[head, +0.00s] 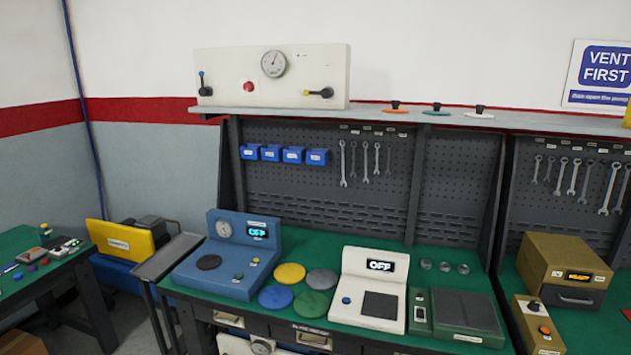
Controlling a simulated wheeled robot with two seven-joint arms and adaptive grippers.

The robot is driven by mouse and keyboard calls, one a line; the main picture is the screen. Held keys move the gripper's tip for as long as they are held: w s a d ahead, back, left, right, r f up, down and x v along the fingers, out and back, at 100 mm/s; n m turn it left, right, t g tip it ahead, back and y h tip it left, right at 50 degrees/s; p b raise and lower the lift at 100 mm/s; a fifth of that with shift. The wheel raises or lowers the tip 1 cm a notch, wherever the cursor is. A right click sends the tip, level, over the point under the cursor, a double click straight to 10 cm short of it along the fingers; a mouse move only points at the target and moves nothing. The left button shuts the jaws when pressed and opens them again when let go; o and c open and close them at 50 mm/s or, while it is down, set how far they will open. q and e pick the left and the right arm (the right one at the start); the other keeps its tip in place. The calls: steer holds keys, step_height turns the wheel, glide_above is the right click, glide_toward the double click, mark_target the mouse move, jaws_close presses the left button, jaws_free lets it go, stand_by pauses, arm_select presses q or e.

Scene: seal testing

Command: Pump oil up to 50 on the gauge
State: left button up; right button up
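A round white gauge (273,64) is set in a cream panel box (225,75) on the shelf above the bench. The box also has a red button (248,87), a blue-tipped lever (203,84) at its left and a black-handled valve with a yellow part (319,92) at its right. A smaller gauge (224,229) is on a blue machine (212,282) on the bench, with a display reading OFF. Another gauge (262,346) is cut off at the bottom edge. The gauge readings are too small to tell. Neither gripper is in view.
A white device (345,300) reading OFF, coloured discs (290,274) and a green scale-like device (465,312) crowd the green bench. Wrenches (343,164) and blue bins (272,153) hang behind. A side table (50,270) stands left, and a brass-coloured box (560,265) right.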

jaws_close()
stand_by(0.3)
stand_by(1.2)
